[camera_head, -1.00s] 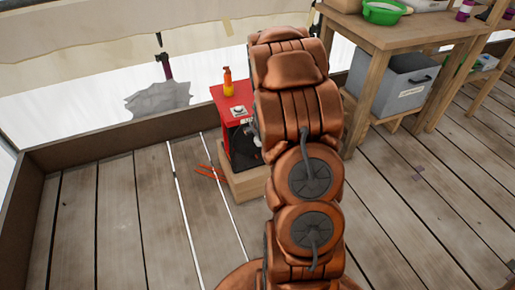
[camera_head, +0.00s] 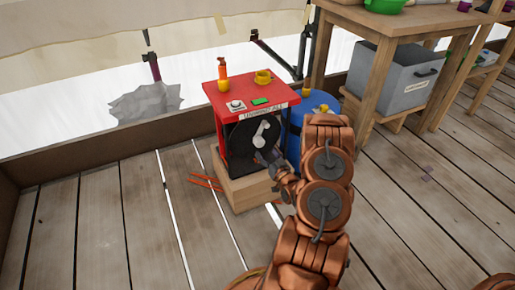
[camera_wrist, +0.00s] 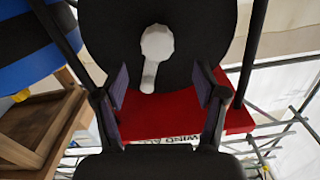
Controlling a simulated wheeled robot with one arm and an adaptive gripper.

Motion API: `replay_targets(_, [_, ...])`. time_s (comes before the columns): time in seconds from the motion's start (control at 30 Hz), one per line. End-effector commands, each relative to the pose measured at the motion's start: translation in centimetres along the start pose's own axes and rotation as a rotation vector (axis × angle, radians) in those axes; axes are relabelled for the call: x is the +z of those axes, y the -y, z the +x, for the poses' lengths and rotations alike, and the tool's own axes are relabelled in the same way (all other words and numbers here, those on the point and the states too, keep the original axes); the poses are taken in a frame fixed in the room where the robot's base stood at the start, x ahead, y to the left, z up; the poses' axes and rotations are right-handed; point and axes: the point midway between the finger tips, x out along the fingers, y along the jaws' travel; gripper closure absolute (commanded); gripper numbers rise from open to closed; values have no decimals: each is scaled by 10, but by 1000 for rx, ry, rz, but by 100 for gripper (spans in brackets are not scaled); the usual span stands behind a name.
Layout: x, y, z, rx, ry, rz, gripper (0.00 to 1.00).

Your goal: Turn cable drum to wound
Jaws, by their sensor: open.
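The cable drum (camera_head: 243,146) is a black disc in a red-topped stand (camera_head: 250,94) on a wooden block. A pale crank handle (camera_head: 262,133) sits on its face. In the wrist view the black drum (camera_wrist: 110,25) fills the top, with the white handle (camera_wrist: 156,50) hanging from its round hub. My gripper (camera_head: 268,158) is in front of the drum's lower right in the head view. In the wrist view my gripper (camera_wrist: 160,85) is open, its two fingers on either side of the handle's lower end with gaps. I cannot tell the handle's depth between them.
A blue barrel (camera_head: 312,107) stands right behind the red stand. A yellow cup (camera_head: 263,77), an orange bottle (camera_head: 222,68) and a green indicator (camera_head: 261,101) are on the stand's top. A workbench with a grey bin (camera_head: 395,82) is at right.

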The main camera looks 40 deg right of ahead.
Motion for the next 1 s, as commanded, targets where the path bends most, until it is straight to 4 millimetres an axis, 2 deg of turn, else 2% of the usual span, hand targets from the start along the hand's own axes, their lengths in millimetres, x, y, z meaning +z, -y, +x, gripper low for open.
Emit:
replay_targets(0.1, [4,-4,-2,5,-20,11,29])
replay_targets(0.23, [3,-4,8,4,-26,11,29])
replay_targets(0.7, [2,-2,67,2,-23,12,29])
replay_targets(1.0, [2,-2,75,3,-19,13,29])
